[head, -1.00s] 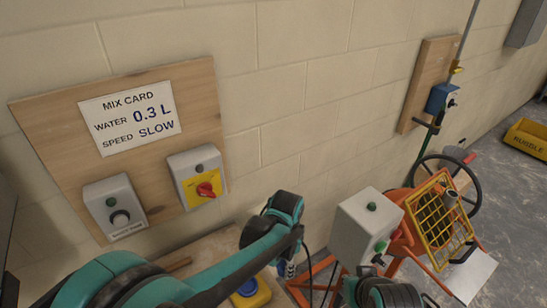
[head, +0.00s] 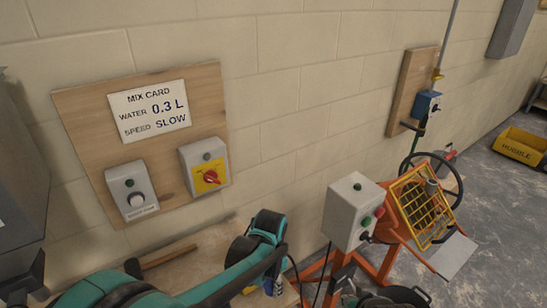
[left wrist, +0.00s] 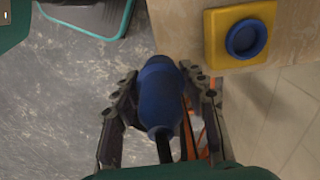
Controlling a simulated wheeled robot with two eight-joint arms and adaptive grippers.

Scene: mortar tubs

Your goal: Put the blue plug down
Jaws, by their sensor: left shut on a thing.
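The blue plug (left wrist: 160,92) is held between the two dark fingers of my left gripper (left wrist: 161,105) in the left wrist view. A black cable runs from its lower end. In the head view my left gripper (head: 276,287) is at the bottom, beside the bench, mostly hidden by my own arm. A yellow block with a round blue socket (left wrist: 240,36) sits on the wooden bench top to the upper right of the plug. The plug is apart from it in the picture. My right gripper is not clearly seen.
The bench top (head: 190,255) has some bare wood. Right of it stands the orange mixer (head: 392,225) with its grey control box (head: 353,210). A board with a mix card (head: 150,112) and two switch boxes hangs on the wall. A yellow rubble tub (head: 520,147) stands far right.

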